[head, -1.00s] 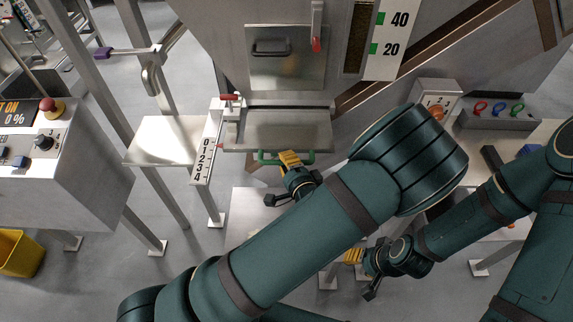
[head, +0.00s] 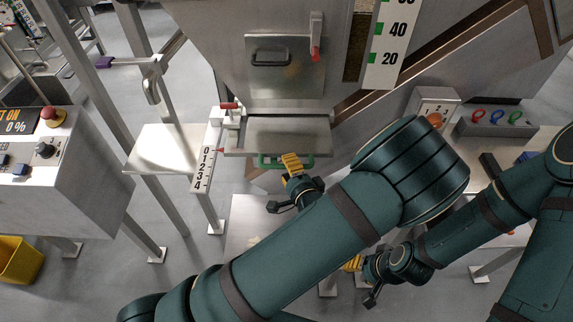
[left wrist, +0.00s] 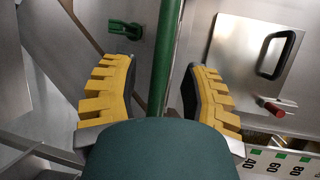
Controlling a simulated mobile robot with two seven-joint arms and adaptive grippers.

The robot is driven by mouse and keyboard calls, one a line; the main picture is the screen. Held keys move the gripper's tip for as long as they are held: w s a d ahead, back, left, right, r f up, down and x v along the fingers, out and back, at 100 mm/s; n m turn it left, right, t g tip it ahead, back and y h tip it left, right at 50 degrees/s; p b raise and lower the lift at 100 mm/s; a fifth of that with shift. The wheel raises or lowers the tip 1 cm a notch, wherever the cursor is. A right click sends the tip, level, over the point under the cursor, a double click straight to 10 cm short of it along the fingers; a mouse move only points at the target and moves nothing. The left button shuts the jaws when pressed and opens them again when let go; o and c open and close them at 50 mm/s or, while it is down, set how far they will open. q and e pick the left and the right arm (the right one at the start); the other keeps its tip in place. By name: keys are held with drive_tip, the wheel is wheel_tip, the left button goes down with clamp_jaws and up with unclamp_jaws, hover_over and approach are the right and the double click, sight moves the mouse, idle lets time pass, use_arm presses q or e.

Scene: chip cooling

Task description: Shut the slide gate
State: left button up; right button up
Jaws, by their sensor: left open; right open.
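The slide gate (head: 288,135) is a flat metal plate under the hopper, with a green bar handle (head: 269,160) along its front edge. A red pointer (head: 220,150) stands beside the 0 on the numbered scale (head: 202,170). My left gripper (head: 292,163) is open at the handle. In the left wrist view the green bar (left wrist: 163,60) runs between the two yellow fingers of the left gripper (left wrist: 163,98), with a gap on each side. My right gripper (head: 352,264) is lower right, partly hidden behind my left arm, and empty as far as I see.
A red-handled clamp (head: 230,106) sits at the gate's left. A hatch with a black handle (head: 270,58) is above it. A control panel (head: 45,150) stands at left, and a metal shelf (head: 165,148) is between. A small switch box (head: 434,105) is at right.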

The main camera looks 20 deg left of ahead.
use_arm(q)
drive_tip(key=v, duration=1)
drive_tip(key=shift+s+d, duration=0.1)
wheel_tip(320, 180, down, 13)
drive_tip(key=s+a+n+g+h, duration=0.2)
drive_tip(key=n+g+h, duration=0.3)
drive_tip(key=g+h, duration=0.1)
drive_tip(key=s+f+n+g+h, duration=0.1)
drive_tip(key=s+n+g+h, duration=0.3)
drive_tip(key=s+n+h, duration=0.3)
drive_tip(key=shift+s+f+n+g+h, duration=0.2)
drive_tip(key=shift+f+n+g+h, duration=0.1)
drive_tip(key=shift+g+h, duration=0.1)
idle(1.2)
